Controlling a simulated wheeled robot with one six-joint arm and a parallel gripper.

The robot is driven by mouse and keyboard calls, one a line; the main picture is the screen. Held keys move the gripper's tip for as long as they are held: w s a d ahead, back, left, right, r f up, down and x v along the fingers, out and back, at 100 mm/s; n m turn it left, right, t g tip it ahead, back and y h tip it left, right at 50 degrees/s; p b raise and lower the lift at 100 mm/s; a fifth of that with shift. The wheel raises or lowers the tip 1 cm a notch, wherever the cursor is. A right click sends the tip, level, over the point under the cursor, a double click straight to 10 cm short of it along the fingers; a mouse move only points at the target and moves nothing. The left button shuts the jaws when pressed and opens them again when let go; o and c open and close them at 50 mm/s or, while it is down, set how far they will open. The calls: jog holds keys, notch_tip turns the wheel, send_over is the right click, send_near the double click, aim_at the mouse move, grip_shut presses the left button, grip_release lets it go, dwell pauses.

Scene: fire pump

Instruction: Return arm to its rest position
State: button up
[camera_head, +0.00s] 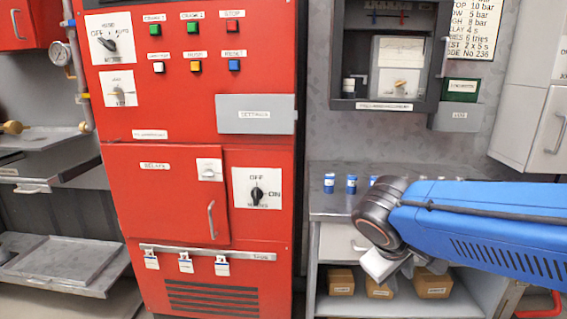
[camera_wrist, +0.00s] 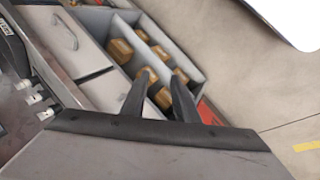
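My blue arm (camera_head: 480,225) reaches in from the right edge of the head view, in front of the grey workbench (camera_head: 325,208). Its dark wrist joint hangs over the bench front. The pale end below it, by the open shelf, is only partly visible. In the wrist view the two dark fingers of my gripper (camera_wrist: 160,80) stand apart with nothing held between them. They point toward the open shelf compartments, where several small brown boxes (camera_wrist: 120,50) lie beyond the fingertips.
A red pump cabinet (camera_head: 120,205) with switches and buttons stands left of the bench. Small blue cylinders (camera_head: 351,184) stand on the bench top, close to my wrist. A dark open wall box (camera_head: 350,60) hangs above. The wrist view shows open floor (camera_wrist: 260,95) at right.

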jog(key=s+d+f+m+y, duration=0.1)
jog(key=s+m+y, duration=0.1)
jog(key=s, duration=0.3)
jog(key=s+d+f+m+y, duration=0.2)
jog(key=s+m, duration=0.1)
jog(key=s, duration=0.2)
jog(key=shift+s+d+f+t+y, duration=0.15)
jog(key=shift+s+d+t+y, duration=0.15)
jog(key=shift+s+t, duration=0.1)
dwell(0.5)
